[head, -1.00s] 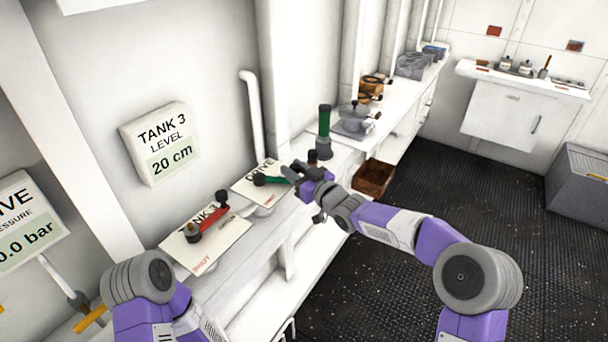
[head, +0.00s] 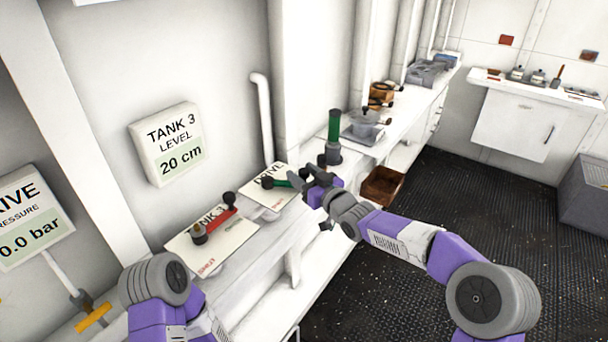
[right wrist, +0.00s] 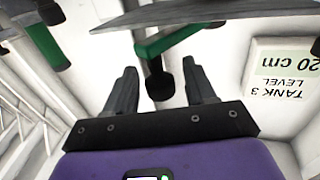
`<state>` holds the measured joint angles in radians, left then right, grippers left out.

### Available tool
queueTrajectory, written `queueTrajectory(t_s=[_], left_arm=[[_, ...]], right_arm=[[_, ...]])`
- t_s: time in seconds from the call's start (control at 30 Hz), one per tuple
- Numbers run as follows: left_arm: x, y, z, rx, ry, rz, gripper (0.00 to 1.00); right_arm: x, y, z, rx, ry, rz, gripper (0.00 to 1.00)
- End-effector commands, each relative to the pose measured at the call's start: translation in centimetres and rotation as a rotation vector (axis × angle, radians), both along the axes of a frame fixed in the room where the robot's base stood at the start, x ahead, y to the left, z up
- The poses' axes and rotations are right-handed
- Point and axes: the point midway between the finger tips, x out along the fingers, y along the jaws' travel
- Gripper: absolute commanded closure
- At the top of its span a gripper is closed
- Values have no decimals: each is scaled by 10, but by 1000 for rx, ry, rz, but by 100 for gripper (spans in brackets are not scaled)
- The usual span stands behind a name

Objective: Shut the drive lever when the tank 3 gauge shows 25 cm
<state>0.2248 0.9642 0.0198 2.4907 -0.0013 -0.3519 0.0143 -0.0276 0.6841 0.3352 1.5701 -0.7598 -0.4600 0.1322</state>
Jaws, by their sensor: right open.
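The tank 3 gauge (head: 168,145) on the wall reads 20 cm. The green drive lever (head: 280,183) stands on the white plate marked DRIVE (head: 262,195) on the bench. My right gripper (head: 304,177) is at the lever's free end, open. In the right wrist view, which is upside down, the lever's black knob (right wrist: 160,86) shows between the two spread fingers, with the green arm (right wrist: 168,38) beyond it. Whether a finger touches the knob I cannot tell. My left arm shows at the lower left, but its gripper is out of view.
A red lever (head: 220,222) stands on the tank 3 plate (head: 230,238), left of the drive plate. A drive pressure gauge (head: 30,215) reads 0.0 bar. A green-handled upright post (head: 334,135) stands just beyond my right gripper. A brown bin (head: 382,186) lies below the bench edge.

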Motion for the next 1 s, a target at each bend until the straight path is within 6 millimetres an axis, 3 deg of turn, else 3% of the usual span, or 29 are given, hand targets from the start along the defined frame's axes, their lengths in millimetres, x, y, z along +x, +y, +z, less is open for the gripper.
queueTrajectory(t_s=[0.6, 1.0], left_arm=[[0, 0, -2, 0, 0, 0, 57], [0, 0, -2, 0, 0, 0, 57]], right_arm=[[-54, -46, 0, 0, 0, -1, 45], [-57, -49, 0, 1, -1, 0, 45]])
